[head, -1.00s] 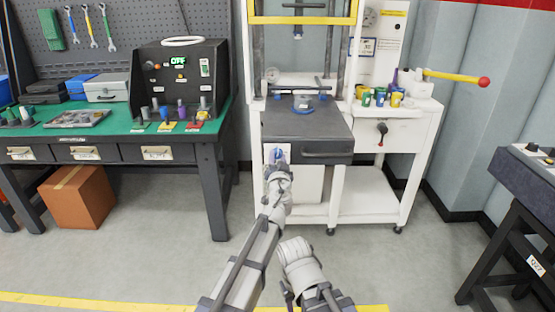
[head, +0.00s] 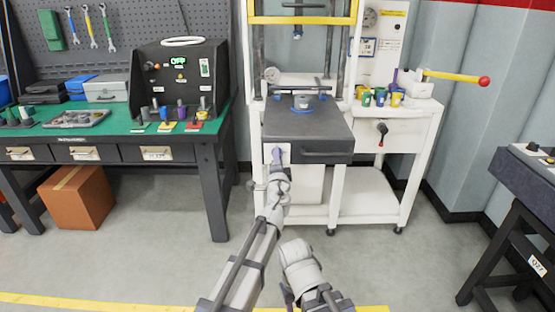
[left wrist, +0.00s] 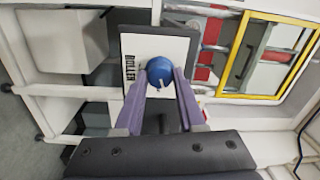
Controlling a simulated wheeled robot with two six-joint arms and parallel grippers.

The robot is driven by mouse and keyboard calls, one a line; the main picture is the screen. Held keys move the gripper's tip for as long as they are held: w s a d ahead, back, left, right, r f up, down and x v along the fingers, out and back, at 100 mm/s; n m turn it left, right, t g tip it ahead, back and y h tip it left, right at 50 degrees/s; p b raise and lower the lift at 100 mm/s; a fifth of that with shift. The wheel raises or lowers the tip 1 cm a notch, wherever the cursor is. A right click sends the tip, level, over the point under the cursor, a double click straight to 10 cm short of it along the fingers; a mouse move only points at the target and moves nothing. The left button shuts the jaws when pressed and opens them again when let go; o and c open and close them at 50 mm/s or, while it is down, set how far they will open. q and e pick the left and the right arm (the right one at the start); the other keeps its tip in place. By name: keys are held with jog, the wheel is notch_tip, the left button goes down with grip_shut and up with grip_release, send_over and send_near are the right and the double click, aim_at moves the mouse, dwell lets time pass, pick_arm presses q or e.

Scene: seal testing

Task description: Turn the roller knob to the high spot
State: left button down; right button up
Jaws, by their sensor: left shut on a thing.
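The blue roller knob (left wrist: 159,71) sits on a white plate (left wrist: 177,48) with a ROLLER label in the left wrist view. My left gripper (left wrist: 160,77) has its purple fingers on either side of the knob and is shut on it. A small pale mark shows on the knob's lower edge; I cannot read its setting or see the high spot. My right gripper does not show; only part of my right arm does.
A white side cabinet (head: 398,134) with a yellow lever (head: 453,76) and coloured cups stands right of the press. A green-topped bench (head: 110,128) stands left, with an orange box (head: 78,197) under it. The floor in front is clear.

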pick_arm(q)
jog(key=shift+m, duration=2)
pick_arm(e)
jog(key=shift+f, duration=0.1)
pick_arm(q)
jog(key=c, duration=0.5)
grip_release()
jog(key=s, duration=0.8)
jog(key=shift+f, duration=0.2)
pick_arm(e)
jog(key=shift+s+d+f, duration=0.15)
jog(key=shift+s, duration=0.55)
pick_arm(q)
jog(key=shift+w, duration=0.1)
